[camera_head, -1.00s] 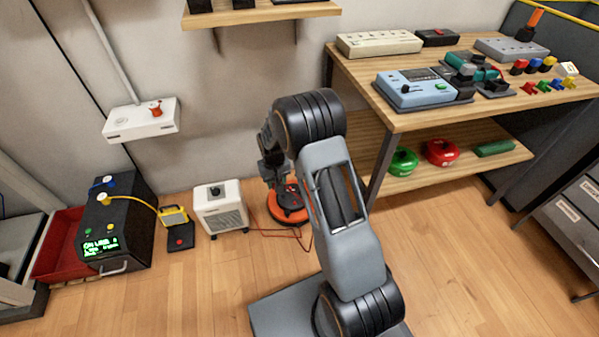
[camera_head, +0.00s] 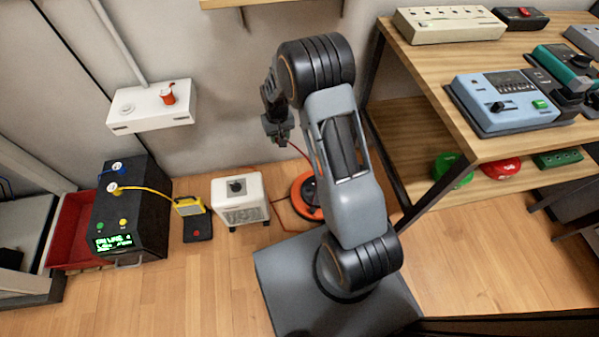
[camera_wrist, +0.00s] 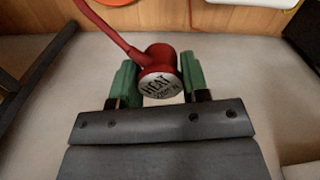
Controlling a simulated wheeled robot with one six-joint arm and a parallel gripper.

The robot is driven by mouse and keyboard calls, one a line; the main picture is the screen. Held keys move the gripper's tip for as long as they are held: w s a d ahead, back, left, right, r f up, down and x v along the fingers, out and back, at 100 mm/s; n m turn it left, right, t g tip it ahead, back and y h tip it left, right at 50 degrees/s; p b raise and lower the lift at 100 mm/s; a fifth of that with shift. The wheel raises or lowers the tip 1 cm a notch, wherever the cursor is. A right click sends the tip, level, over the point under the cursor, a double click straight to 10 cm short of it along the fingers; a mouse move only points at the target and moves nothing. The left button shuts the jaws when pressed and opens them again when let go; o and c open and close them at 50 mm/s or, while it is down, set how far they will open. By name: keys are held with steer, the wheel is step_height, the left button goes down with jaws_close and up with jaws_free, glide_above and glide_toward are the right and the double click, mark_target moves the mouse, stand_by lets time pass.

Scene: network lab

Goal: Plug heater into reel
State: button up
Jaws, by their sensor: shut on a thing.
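My gripper (camera_head: 277,140) is shut on a red plug (camera_wrist: 160,72), raised above the floor in front of the wall. In the wrist view the round plug, its grey face lettered "HEAT", sits between the green fingertips (camera_wrist: 158,82). A red cord runs from it, and shows in the head view dropping toward the reel. The white heater (camera_head: 228,188) stands on the floor left of the reel. The orange reel (camera_head: 304,203) lies on the floor, partly hidden behind my arm. Its sockets cannot be made out.
A black power unit (camera_head: 150,205) with a green display stands left, beside a red bin (camera_head: 70,225). A wooden bench (camera_head: 440,85) stands right.

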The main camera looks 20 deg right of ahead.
stand_by(0.3)
steer(key=s+d+f+m, duration=0.1)
steer(key=d+f+m, duration=0.35)
steer(key=f, duration=0.85)
steer(key=m+b, duration=0.1)
steer(key=m, duration=0.4)
glide_above(308, 191)
step_height(308, 191, down, 14)
steer(key=shift+d+n, duration=0.1)
steer(key=shift+n, duration=0.15)
steer(key=shift+f, duration=0.2)
steer(key=shift+f+b, duration=2.15)
steer(key=shift+f, duration=0.6)
steer(key=shift+b, duration=0.4)
steer(key=shift+f+b, duration=0.6)
